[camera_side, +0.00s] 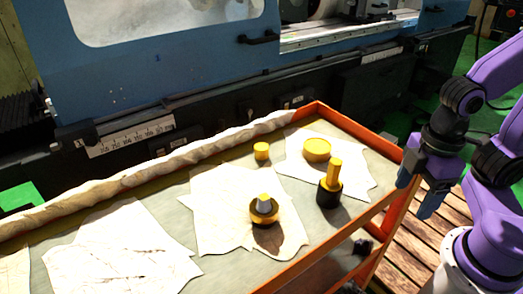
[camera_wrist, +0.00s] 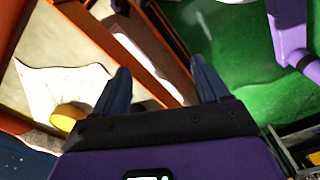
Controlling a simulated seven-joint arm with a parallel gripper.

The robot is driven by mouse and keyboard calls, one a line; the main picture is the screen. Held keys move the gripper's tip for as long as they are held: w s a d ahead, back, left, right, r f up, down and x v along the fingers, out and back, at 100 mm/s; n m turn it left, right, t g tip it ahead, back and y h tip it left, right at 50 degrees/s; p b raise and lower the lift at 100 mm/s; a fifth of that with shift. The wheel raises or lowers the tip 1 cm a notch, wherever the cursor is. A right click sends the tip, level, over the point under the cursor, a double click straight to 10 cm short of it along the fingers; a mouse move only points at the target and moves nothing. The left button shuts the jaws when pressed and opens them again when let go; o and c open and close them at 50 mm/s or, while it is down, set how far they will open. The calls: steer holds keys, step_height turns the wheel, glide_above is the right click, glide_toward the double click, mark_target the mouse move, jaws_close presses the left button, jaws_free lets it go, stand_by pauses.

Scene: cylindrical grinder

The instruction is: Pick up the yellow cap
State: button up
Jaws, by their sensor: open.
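Two plain yellow pieces could be the yellow cap: a wide, low round one (camera_side: 316,150) on white paper at the cart's back right, and a small short cylinder (camera_side: 261,151) to its left. In the wrist view a yellow round piece (camera_wrist: 68,117) shows at the left, partly hidden by my gripper; it looks like the wide one. My gripper (camera_side: 420,186) is open and empty, beyond the cart's right edge and apart from both pieces. Its two blue-grey fingers (camera_wrist: 162,78) show spread in the wrist view.
A black base with an upright yellow post (camera_side: 333,173) and a yellow-black piece with a grey top (camera_side: 264,206) stand on the cart. The orange cart rim (camera_side: 365,134) lies between my gripper and the pieces. A blue machine (camera_side: 180,55) stands behind.

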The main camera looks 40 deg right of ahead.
steer(key=w+a+r+m, duration=0.3)
steer(key=w+a+m, duration=0.1)
steer(key=w+m, duration=0.4)
steer(key=w+a+r+m, duration=0.4)
steer(key=w+a+m, duration=0.15)
steer(key=w, duration=0.55)
steer(key=w+a+r+m, duration=0.3)
steer(key=w+a+m, duration=0.1)
steer(key=w+m, duration=0.45)
steer(key=m, duration=0.5)
glide_above(261, 146)
steer(key=a, duration=0.1)
step_height(261, 146, down, 10)
steer(key=shift+s+a+f, duration=0.1)
steer(key=shift+d+f, duration=0.2)
steer(key=shift+f, duration=0.65)
steer(key=shift+d+f, duration=0.15)
steer(key=shift+f, duration=0.75)
steer(key=shift+d+f, duration=0.2)
steer(key=shift+f, duration=0.65)
steer(key=c, duration=1.1)
